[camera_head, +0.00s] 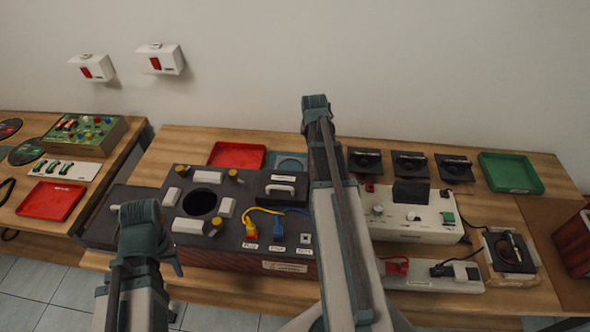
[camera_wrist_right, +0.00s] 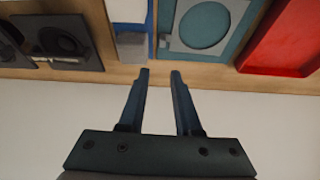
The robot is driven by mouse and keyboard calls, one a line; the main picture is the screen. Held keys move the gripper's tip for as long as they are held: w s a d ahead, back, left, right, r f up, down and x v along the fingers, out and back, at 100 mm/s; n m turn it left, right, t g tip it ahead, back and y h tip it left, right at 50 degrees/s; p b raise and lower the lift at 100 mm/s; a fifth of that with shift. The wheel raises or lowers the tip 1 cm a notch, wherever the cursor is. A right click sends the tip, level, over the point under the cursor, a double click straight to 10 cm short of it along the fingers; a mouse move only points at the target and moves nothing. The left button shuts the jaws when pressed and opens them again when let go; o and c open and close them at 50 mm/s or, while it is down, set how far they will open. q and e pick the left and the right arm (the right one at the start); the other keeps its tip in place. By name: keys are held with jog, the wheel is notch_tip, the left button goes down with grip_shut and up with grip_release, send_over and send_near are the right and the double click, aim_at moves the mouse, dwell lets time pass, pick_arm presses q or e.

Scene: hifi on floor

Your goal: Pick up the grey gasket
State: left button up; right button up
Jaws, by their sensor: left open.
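The grey gasket (camera_wrist_right: 178,40), a flat piece with a round opening, lies on a teal mat (camera_wrist_right: 222,52) in the right wrist view. In the head view the mat (camera_head: 290,162) shows behind the black case, partly hidden by my right arm; the gasket is hard to make out there. My right gripper (camera_wrist_right: 160,72) is open and empty, its fingertips over the table's back edge, beside the mat and apart from the gasket. In the head view its fingers are hidden. My left gripper (camera_head: 160,255) is open in front of the black case, far from the gasket; its fingertips are unclear.
A red tray (camera_head: 237,155) lies left of the mat. Several black square plates (camera_head: 410,163) and a green tray (camera_head: 510,172) are to the right. The black case (camera_head: 245,235) and a white device (camera_head: 415,215) fill the front. The wall stands behind.

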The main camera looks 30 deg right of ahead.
jog(key=b+x, duration=0.6)
jog(key=x, duration=0.2)
jog(key=shift+b, duration=0.35)
jog(key=shift+f+b, duration=0.45)
jog(key=b+x, duration=0.3)
jog(key=a+b+x, duration=0.1)
jog(key=shift+s+d+f, duration=0.1)
jog(key=shift+s+f, duration=0.05)
jog(key=shift+f, duration=0.25)
jog(key=shift+r, duration=0.1)
grip_shut()
